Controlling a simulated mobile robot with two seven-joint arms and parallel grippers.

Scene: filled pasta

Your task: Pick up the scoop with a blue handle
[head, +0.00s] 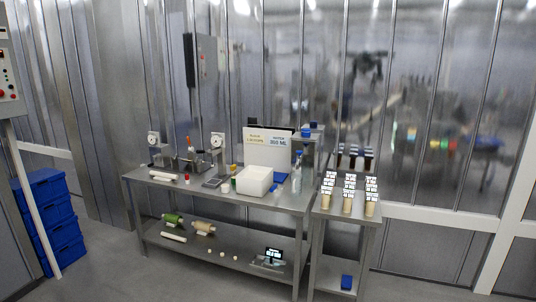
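A small blue item (273,187) lies on the steel table (215,192) just right of the white tub (254,180). It may be the blue handle of the scoop, but it is too small to tell, and no scoop bowl is clear. Another blue piece (306,132) shows near the upper right end of the table; its kind is also unclear. Neither of my grippers is in view.
A bottle with a blue cap (297,172) stands near the tub. A side table (346,211) at right holds rows of labelled cups (348,195). Blue crates (50,220) are stacked at left. The floor in front is partly visible and clear.

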